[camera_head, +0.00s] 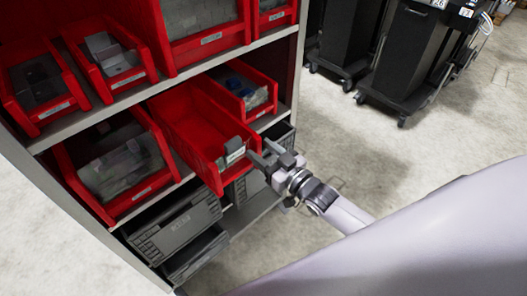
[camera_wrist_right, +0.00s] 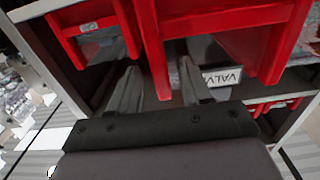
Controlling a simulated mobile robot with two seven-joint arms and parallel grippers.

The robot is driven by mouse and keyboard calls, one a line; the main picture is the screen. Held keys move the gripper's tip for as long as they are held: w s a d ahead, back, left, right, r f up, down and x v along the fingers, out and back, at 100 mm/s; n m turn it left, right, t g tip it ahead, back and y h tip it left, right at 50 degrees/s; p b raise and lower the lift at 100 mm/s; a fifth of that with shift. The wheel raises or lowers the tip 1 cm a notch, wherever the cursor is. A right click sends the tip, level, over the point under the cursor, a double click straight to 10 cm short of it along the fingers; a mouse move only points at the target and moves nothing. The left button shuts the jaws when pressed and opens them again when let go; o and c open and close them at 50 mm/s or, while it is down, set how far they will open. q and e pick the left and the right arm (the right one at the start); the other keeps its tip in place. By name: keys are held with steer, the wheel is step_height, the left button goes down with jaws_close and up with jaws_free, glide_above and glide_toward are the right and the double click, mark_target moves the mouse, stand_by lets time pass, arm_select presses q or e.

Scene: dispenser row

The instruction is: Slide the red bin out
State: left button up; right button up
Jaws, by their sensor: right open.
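The red bin (camera_head: 203,128) in the middle of the second shelf row sticks out past its neighbours. It looks empty inside, and a grey label holder (camera_head: 232,152) sits on its front. My right gripper (camera_head: 261,153) is beside the bin's front right corner. In the right wrist view, the gripper (camera_wrist_right: 158,80) is open, and a red bin edge (camera_wrist_right: 153,52) shows between its two dark fingers. A label reading "VALV" (camera_wrist_right: 222,76) is beside the right finger there. I cannot tell whether the fingers touch the bin. My left gripper is not in view.
Red bins with grey parts stand left (camera_head: 118,165) and right (camera_head: 245,90) of it, and more (camera_head: 108,55) on the shelf above. Dark grey drawers (camera_head: 178,230) are below. Black wheeled carts (camera_head: 410,62) stand at the back right. The floor (camera_head: 400,135) right of the rack is clear.

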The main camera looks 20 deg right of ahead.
steer(key=shift+s, duration=0.15)
steer(key=v, duration=0.7)
stand_by(0.5)
steer(key=s+a+f+g+h, duration=0.1)
steer(key=s+f+g, duration=0.2)
steer(key=s+f, duration=0.2)
steer(key=s+a+f+m+g+h, duration=0.1)
steer(key=s+f, duration=0.4)
steer(key=s, duration=0.5)
steer(key=g+h, duration=0.1)
steer(key=g, duration=0.1)
steer(key=shift+a+f+g+h, duration=0.25)
steer(key=shift+a+g+h, duration=0.05)
